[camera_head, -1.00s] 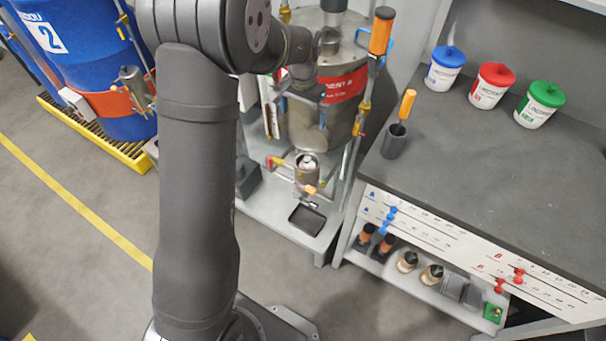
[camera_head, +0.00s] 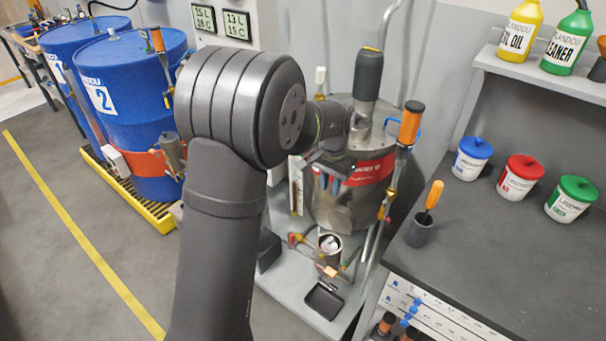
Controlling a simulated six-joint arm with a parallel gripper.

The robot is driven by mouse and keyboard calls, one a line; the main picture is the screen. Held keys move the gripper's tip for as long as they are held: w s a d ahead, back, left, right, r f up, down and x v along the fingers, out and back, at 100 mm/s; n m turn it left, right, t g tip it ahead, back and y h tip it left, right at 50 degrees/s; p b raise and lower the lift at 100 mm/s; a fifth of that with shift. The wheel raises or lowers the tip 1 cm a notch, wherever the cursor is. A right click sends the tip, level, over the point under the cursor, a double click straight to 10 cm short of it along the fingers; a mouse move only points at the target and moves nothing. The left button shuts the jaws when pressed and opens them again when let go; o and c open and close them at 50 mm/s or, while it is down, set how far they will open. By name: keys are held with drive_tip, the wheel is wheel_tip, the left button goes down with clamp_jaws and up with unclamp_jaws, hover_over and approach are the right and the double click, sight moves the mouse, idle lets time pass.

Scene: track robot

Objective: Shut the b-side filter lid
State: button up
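The steel tank (camera_head: 335,205) with a red label (camera_head: 372,170) stands behind my arm. Below its front is a small metal filter cup (camera_head: 329,243); its top looks open, with something pale inside. I cannot clearly make out its lid. A small orange-tan part (camera_head: 328,270) sits just below the cup. My gripper (camera_head: 328,170) is in front of the tank, above the cup and apart from it. Its fingers are small and dark, partly hidden by my wrist, so their opening is unclear.
A pipe with an orange handle (camera_head: 411,122) rises right of the tank. A black tray (camera_head: 323,300) lies below the cup. Blue drums (camera_head: 130,85) stand left. The workbench (camera_head: 480,240) at right bears lidded tubs and a dark holder (camera_head: 419,231).

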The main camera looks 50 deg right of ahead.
wheel_tip(320, 180, down, 7)
drive_tip(key=t+h, duration=0.1)
drive_tip(key=h, duration=0.3)
drive_tip(key=n+t+h, duration=0.2)
drive_tip(key=h, duration=0.7)
approach(348, 202)
drive_tip(key=x, duration=0.8)
drive_tip(key=shift+w+d+f, duration=0.1)
drive_tip(key=shift+d, duration=0.3)
clamp_jaws()
